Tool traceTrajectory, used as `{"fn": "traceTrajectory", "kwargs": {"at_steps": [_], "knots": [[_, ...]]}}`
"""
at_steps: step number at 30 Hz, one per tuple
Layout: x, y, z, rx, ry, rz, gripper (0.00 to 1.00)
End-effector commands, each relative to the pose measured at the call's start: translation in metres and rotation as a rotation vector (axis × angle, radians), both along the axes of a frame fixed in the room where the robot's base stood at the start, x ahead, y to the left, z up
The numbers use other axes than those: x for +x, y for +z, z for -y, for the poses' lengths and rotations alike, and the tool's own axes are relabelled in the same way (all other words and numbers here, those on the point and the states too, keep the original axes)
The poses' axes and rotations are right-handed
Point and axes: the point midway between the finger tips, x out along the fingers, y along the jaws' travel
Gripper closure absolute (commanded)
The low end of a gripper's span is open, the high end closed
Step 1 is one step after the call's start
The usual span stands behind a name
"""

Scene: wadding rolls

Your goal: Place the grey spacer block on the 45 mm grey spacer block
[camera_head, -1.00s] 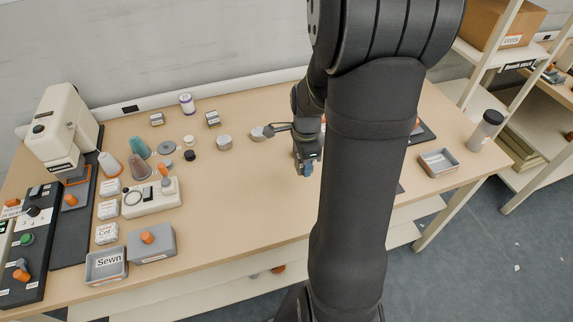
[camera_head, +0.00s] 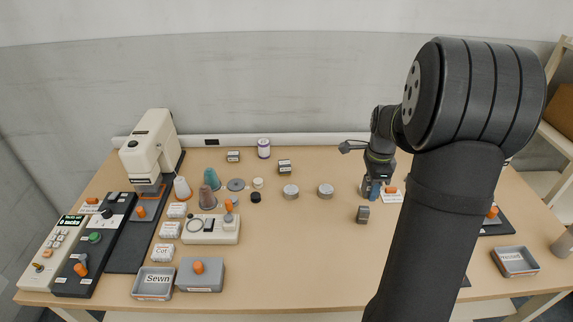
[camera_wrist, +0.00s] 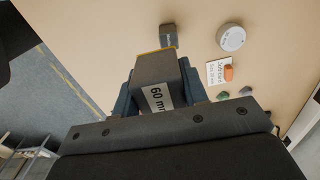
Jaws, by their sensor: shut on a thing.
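My gripper (camera_head: 371,190) is shut on a grey spacer block (camera_wrist: 157,80) with a white "60 mm" label, which shows between the blue fingers in the wrist view. Another small grey block (camera_head: 362,214) stands on the table just in front of my gripper in the head view. I cannot read a size on this second block. The held block is mostly hidden by the fingers in the head view.
A labelled card (camera_wrist: 217,73) with an orange peg (camera_wrist: 229,72) lies close by, and a round tin (camera_wrist: 231,37) stands near it. Another round tin (camera_head: 291,191) is further left. A grey tray (camera_head: 515,261) is at the right. The table's middle front is clear.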

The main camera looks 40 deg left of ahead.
Motion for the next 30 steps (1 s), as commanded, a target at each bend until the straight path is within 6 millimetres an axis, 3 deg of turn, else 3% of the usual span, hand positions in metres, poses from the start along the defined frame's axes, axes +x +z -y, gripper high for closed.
{"fn": "traceTrajectory", "kwargs": {"at_steps": [1, 6, 15, 21, 26, 30], "knots": [[0.010, 0.002, -0.020, 0.001, 0.007, 0.001, 0.86], [0.036, 0.010, -0.079, 0.001, 0.015, 0.001, 0.86], [0.056, 0.018, -0.179, 0.000, 0.029, 0.000, 0.86], [0.057, 0.021, -0.222, 0.001, 0.033, 0.001, 0.86], [0.055, 0.021, -0.238, 0.001, 0.034, -0.001, 0.86], [0.048, 0.009, -0.258, -0.001, 0.036, -0.001, 0.86]]}}
